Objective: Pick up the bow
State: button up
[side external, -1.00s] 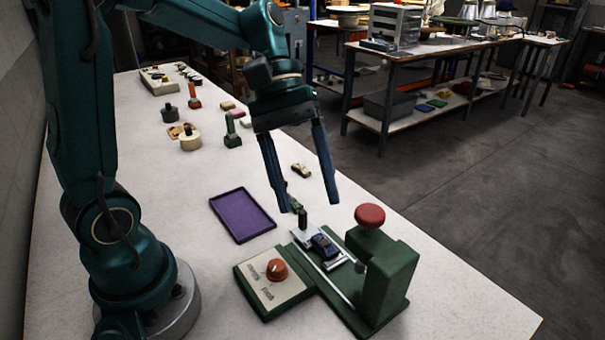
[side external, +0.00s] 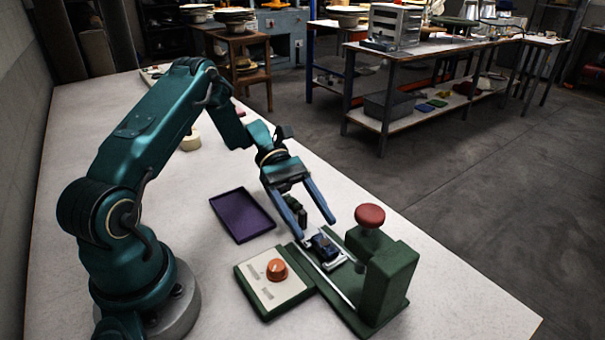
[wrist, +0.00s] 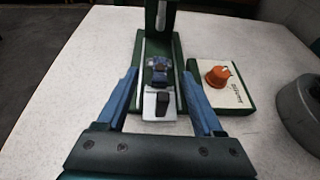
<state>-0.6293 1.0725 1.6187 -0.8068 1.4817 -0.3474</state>
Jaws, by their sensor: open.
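The dark blue bow (side external: 323,245) lies on a pale metal slide on the green press (side external: 385,280). In the wrist view the bow (wrist: 160,72) appears between the tips of my fingers, with the slide's black handle (wrist: 161,101) nearer to me. My gripper (side external: 316,224) is open and tilted down toward the press, with its fingertips close to the bow on the near-arm side. Nothing is held between the fingers (wrist: 160,74). I cannot tell the exact height of the tips over the bow.
The press's red round knob (side external: 370,215) and green column stand just right of the bow. A control box with an orange dial (side external: 277,269) adjoins the press on the left. A purple tray (side external: 242,216) lies behind the box. The white table (side external: 215,305) is bare in front.

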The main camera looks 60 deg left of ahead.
aim_at(326, 244)
jog(key=shift+x, duration=2.05)
grip_shut()
jog(key=shift+r, duration=0.1)
